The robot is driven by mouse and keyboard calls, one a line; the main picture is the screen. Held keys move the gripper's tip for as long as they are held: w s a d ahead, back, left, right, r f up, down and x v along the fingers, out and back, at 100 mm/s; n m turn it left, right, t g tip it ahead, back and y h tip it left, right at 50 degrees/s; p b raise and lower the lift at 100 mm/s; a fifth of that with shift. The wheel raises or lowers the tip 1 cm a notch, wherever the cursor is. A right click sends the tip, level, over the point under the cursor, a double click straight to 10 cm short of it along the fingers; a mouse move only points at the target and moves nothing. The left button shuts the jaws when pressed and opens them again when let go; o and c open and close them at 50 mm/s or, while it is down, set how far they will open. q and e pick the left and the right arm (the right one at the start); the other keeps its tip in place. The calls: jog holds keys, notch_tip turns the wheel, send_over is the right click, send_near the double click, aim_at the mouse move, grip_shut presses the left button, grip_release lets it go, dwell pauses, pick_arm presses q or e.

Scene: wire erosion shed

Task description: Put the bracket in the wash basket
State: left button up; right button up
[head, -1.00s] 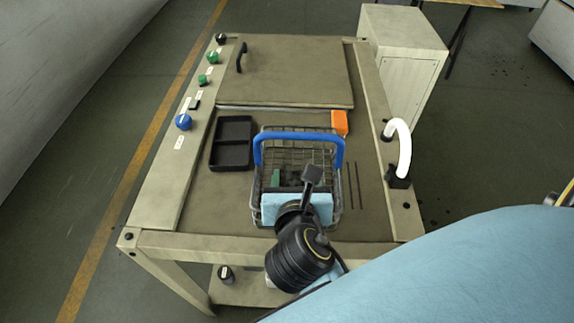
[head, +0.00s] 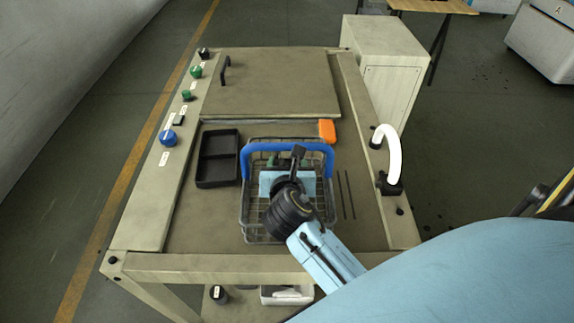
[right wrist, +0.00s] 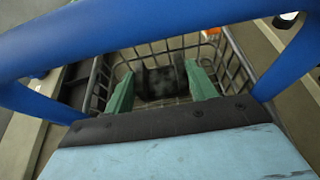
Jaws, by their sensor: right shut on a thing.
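The wash basket (head: 246,212) is a wire basket with a blue handle (head: 258,147) raised across it, standing on the bench top. My right gripper (right wrist: 162,88) reaches over the basket, with its wrist just in front of the handle in the head view. In the right wrist view its two green fingers are shut on a dark, mottled piece, the bracket (right wrist: 163,82). The bracket is over the basket, with wire mesh around and below it. I cannot tell whether it touches the mesh. In the head view my gripper and the handle mostly hide the bracket. My left gripper is not in view.
A black two-compartment tray (head: 238,165) lies left of the basket. An orange block (head: 327,131) lies behind it at the right. Two thin dark rods (head: 345,195) lie to its right, near a white curved pipe (head: 392,150). Knobs line the left edge.

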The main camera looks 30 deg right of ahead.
jog(key=shift+w+d+f, duration=0.35)
jog(key=shift+w+f, duration=0.35)
jog(key=shift+f, duration=0.4)
jog(key=shift+f, duration=0.2)
jog(key=o, duration=1.3)
jog(key=shift+s, duration=0.1)
jog(key=shift+r, duration=0.2)
jog(key=v, duration=0.4)
jog(key=p+v, duration=0.1)
jog(key=v, duration=0.7)
jog(key=shift+r, duration=0.35)
